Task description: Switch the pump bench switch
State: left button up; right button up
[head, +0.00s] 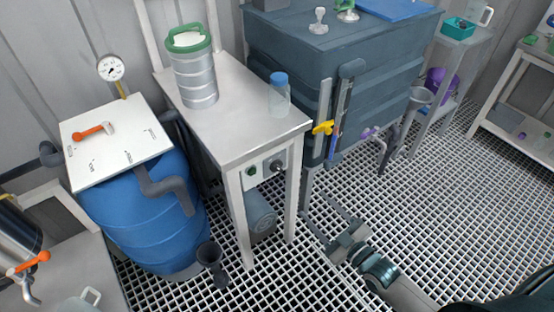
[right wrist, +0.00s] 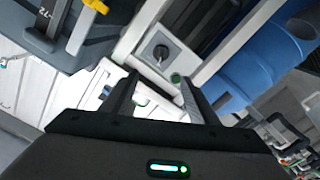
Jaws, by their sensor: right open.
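The pump bench (head: 228,135) is a pale table with a grey control panel (head: 264,172) under its top at the front. The panel carries a dark switch (head: 278,166) on the right and a green button (head: 251,171) on the left. In the right wrist view the switch (right wrist: 160,52) shows just beyond the fingertips, with the green button (right wrist: 176,77) nearer. My right gripper (head: 322,216) is open and empty, to the right of and below the panel, apart from it. In the right wrist view its fingers (right wrist: 158,80) point toward the panel. My left gripper is not in view.
A metal canister (head: 194,80) and a blue-capped bottle (head: 279,95) stand on the bench. A blue barrel (head: 150,215) is left of it. A large grey tank (head: 330,60) with a yellow-handled valve (head: 322,128) is behind right. The grated floor (head: 440,205) is clear at right.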

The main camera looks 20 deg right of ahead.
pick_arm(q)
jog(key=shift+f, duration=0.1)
pick_arm(e)
jog(key=shift+w, duration=0.1)
send_near(279, 169)
jog(key=w, duration=0.1)
jog(key=x, duration=0.7)
jog(key=shift+s+a+p, duration=0.1)
jog(key=shift+p, duration=0.2)
jog(key=shift+w+a, duration=0.2)
jog(key=shift+w, duration=0.35)
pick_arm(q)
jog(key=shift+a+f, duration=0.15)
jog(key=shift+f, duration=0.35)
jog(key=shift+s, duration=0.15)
